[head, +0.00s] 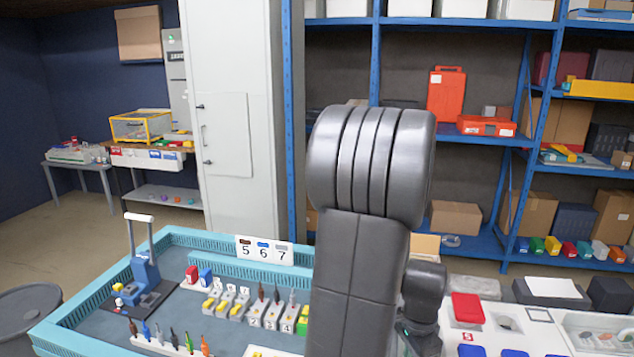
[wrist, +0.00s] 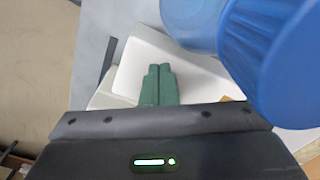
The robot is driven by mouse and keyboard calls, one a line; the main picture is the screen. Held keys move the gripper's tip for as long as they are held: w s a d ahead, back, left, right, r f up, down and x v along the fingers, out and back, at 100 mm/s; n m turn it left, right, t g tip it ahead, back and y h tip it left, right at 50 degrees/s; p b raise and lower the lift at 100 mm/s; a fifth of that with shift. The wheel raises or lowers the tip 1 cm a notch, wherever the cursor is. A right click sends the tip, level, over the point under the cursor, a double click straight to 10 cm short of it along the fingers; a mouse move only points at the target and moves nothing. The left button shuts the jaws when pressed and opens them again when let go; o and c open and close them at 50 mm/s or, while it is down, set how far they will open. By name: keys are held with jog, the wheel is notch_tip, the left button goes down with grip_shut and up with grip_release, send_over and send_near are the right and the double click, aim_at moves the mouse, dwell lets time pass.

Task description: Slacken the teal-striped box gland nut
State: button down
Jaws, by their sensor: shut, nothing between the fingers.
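In the wrist view my gripper (wrist: 158,84) is shut, its two dark green fingers side by side with nothing between them. The fingers are over a white surface (wrist: 140,50). A large blue ribbed round part (wrist: 285,60) is close to the camera on the right, apart from the fingertips; I cannot tell whether it is a gland nut. A paler blue round part (wrist: 190,20) is beside it. I cannot make out a teal stripe on any box. In the head view my arm hides the gripper.
A teal-rimmed bench (head: 75,300) holds numbered small boxes (head: 255,313), a blue press-like stand (head: 145,270) and a row of coloured tools (head: 170,338). At right are a red-lidded box (head: 467,308) and blue lids (head: 472,351). Blue shelving (head: 460,140) stands behind.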

notch_tip(320, 180, up, 6)
jog(key=p, duration=0.4)
